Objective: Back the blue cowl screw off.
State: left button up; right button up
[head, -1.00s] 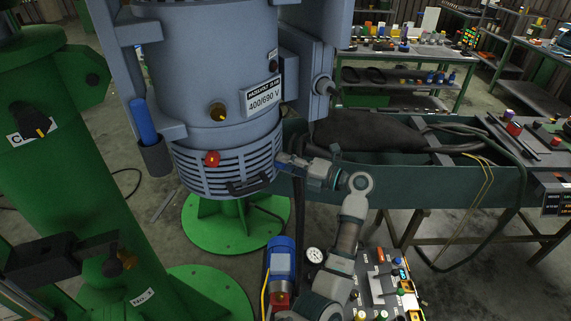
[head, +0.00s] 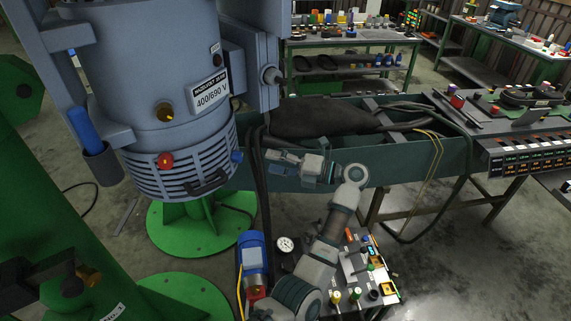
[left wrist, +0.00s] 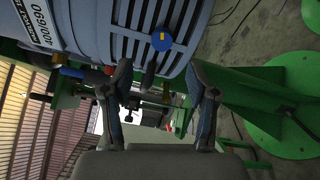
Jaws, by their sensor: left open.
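The blue cowl screw (head: 237,157) sits in the slotted lower cowl (head: 180,172) of the grey-blue motor housing, on its right side. In the left wrist view it is a round blue head (left wrist: 162,41) with a yellow mark, still on the cowl. My left gripper (head: 270,162) is to the right of the screw, with a gap between them. In the left wrist view its two fingers (left wrist: 162,75) are spread with nothing held, and the screw shows beyond and between their tips. My right gripper is not in view.
A red knob (head: 165,161) and a dark handle (head: 207,183) are also on the cowl. A blue cylinder (head: 84,128) stands in a holder at the left. A dark green trough (head: 420,160) lies behind my left arm. A tool tray (head: 365,270) is below right.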

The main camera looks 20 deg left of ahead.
pick_arm(q)
jog(key=d, duration=0.3)
jog(key=shift+w+d, duration=0.15)
jog(key=shift+d, duration=0.2)
jog(key=shift+a, duration=0.2)
